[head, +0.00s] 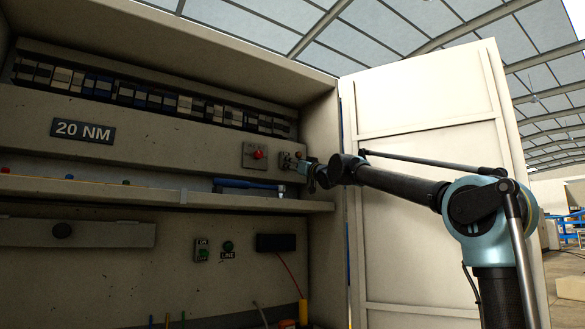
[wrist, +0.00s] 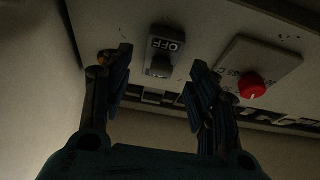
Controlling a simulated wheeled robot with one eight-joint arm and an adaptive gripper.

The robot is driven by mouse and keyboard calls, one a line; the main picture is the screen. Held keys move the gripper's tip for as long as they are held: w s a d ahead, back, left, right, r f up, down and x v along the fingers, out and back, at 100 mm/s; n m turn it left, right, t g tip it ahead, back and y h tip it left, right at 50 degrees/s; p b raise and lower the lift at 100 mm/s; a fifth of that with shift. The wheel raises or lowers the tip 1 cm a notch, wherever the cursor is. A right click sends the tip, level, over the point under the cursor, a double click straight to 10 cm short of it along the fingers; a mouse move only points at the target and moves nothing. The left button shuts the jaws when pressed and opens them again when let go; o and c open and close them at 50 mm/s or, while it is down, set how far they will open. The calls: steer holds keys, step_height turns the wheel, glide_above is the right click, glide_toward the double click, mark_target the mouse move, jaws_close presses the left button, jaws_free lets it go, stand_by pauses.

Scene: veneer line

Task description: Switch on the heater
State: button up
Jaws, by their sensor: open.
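A small dark switch (wrist: 160,66) with an OFF label sits on the pale panel in the wrist view. No word naming the heater can be read on it. My gripper (wrist: 161,57) is open, with one finger to each side of the switch and nothing between them. Any contact cannot be told. In the head view my gripper (head: 301,164) is at the right end of the cabinet's upper panel, in front of a small switch plate (head: 286,158) that it partly covers.
A red knob (head: 258,154) on a square plate is just left of the switch; the wrist view shows it at right (wrist: 252,86). Below, a shelf (head: 150,192) juts out with a blue-handled tool (head: 245,184). The open cabinet door (head: 430,100) stands behind my arm.

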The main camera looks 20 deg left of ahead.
steer(key=shift+x, duration=1.2)
steer(key=shift+c, duration=0.5)
steer(key=c, duration=1)
